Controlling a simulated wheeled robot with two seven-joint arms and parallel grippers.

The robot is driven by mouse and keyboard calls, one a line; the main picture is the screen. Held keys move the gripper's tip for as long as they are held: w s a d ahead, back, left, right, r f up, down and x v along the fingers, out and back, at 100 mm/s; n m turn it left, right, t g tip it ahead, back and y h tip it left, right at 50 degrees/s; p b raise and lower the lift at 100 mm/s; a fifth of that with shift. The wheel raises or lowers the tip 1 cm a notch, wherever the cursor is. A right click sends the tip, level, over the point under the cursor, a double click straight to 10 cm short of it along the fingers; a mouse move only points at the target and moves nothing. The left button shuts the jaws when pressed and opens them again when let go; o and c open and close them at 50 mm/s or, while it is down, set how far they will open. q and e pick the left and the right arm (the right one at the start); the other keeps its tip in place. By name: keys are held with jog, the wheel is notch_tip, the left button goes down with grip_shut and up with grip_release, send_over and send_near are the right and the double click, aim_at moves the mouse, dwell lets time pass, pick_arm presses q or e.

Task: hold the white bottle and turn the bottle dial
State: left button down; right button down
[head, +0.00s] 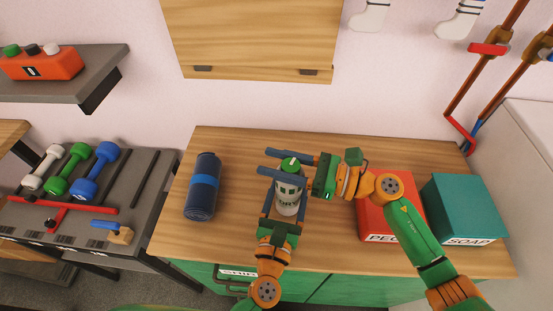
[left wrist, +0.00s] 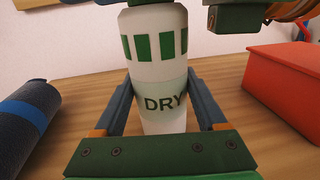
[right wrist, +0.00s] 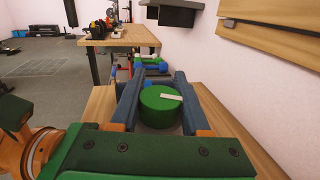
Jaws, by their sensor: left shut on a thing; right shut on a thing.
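The white bottle (head: 287,204) stands upright on the wooden counter, with green bars and the word DRY on its side. It fills the middle of the left wrist view (left wrist: 160,75). My left gripper (head: 284,196) is shut on the bottle's body, one finger on each side. The bottle dial (head: 290,164) is a round green cap on top; the right wrist view shows it (right wrist: 168,107) with a pale mark across it. My right gripper (head: 290,163) reaches in from the right and is shut on the dial, one finger on each side.
A rolled dark blue mat (head: 202,188) lies on the counter (head: 237,187) to the left. A red box (head: 375,212) and a teal SOAP box (head: 465,208) stand to the right, near my right arm. A dumbbell rack (head: 130,200) stands beyond the counter's left edge.

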jog(key=shift+s+f+n+g, duration=0.1)
jog(key=shift+s+n+g, duration=0.1)
jog(key=shift+n+g, duration=0.7)
jog(key=shift+s+r+n+g, duration=0.15)
jog(key=shift+n+g, duration=0.35)
jog(key=shift+g, duration=0.8)
jog(key=shift+s+f+n+g, duration=0.2)
jog(key=shift+n+g, duration=0.5)
jog(key=shift+g, duration=0.4)
jog(key=shift+s+g, duration=0.1)
jog(key=shift+g, duration=0.2)
jog(key=shift+c, duration=1.8)
grip_release()
jog(key=w+d, duration=0.1)
jog(key=d, duration=0.6)
jog(key=shift+w+d, duration=0.25)
